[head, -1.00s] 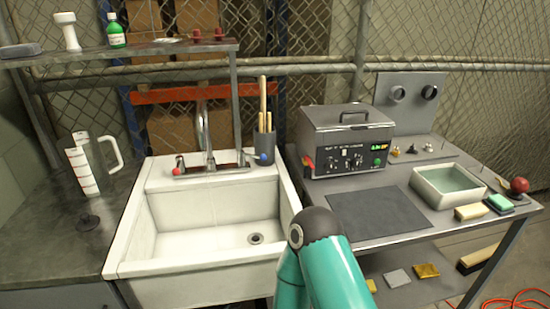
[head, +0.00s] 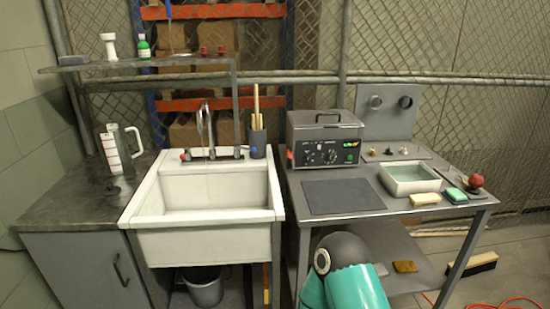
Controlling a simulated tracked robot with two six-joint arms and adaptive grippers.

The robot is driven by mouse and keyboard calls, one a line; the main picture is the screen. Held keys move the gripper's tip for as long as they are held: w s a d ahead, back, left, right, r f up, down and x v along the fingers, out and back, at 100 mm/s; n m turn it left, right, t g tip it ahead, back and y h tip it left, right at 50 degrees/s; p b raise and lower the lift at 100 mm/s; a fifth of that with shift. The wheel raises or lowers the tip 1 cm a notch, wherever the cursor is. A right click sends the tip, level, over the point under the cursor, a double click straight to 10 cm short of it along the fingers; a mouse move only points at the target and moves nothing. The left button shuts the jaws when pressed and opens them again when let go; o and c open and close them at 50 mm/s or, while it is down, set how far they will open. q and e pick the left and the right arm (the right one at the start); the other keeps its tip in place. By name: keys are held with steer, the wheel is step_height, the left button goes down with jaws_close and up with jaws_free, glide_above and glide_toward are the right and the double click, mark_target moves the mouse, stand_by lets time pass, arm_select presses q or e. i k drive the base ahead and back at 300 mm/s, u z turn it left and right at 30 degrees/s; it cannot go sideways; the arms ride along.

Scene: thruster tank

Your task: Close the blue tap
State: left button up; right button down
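The blue tap (head: 252,150) is a small blue knob at the right end of the faucet base, behind the sink (head: 150,205). It sits in front of a dark holder (head: 258,138) with wooden sticks. A red tap (head: 183,157) is at the left end of the base. The chrome faucet (head: 205,128) rises between them. Whether water runs from it is too small to tell. Neither gripper is in view. Only a teal and grey link of one of my arms shows at the bottom, in front of the right table and away from the taps.
A grey cabinet with a dark counter (head: 65,212) and a measuring jug (head: 112,150) stands left of the sink. A shelf (head: 100,65) hangs above. Right is a metal table (head: 290,200) with a heated bath (head: 325,140) and white basin (head: 408,168). A bucket (head: 205,290) is beneath the sink.

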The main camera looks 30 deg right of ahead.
mark_target(236, 147)
steer(key=z, duration=0.4)
steer(key=k, duration=0.1)
steer(key=z, duration=0.05)
steer(key=i, duration=1)
steer(key=u, duration=0.1)
